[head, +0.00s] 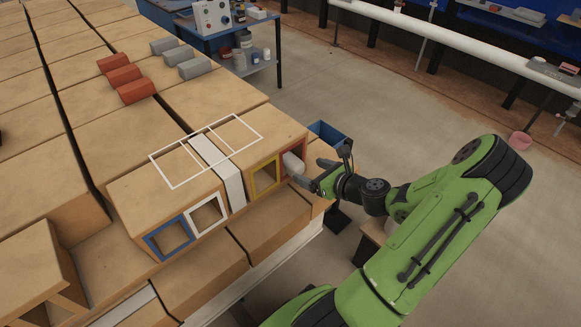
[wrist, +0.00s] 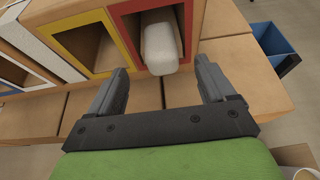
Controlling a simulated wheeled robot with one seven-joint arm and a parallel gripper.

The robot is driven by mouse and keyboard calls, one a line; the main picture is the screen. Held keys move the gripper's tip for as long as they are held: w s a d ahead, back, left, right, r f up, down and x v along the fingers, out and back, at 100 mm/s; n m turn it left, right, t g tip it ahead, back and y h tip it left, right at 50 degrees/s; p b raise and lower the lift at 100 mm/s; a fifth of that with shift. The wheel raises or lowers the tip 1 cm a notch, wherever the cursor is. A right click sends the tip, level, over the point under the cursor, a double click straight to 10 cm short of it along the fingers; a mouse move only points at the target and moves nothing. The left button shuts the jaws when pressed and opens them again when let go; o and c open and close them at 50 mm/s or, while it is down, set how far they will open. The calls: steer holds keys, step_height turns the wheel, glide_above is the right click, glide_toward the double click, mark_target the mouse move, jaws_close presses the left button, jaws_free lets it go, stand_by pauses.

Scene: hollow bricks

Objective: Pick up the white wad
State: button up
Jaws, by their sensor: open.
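The white wad (head: 292,163) is a pale block with rounded edges. It pokes out of the red-framed opening (head: 301,147) at the right end of the brick row. In the wrist view the white wad (wrist: 161,45) shows its front end, and its rear is hidden inside the red-framed opening (wrist: 195,22). My gripper (head: 308,174) is in front of that opening. In the wrist view my gripper (wrist: 166,73) is open, with one finger on each side of the wad's near end. The fingers look apart from the wad.
Yellow (head: 265,176), white (head: 206,215) and blue (head: 169,240) framed openings lie to the left. A wooden ledge (wrist: 150,95) runs below the openings. A blue bin (head: 327,132) stands just right of the row. Red and grey blocks lie on top farther back.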

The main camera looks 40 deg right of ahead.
mark_target(300, 166)
steer(key=b+x, duration=0.1)
steer(key=x, duration=0.4)
steer(key=shift+b, duration=0.3)
steer(key=shift+r, duration=0.1)
steer(key=shift+s, duration=0.1)
steer(key=shift+c, duration=0.3)
steer(key=c, duration=1)
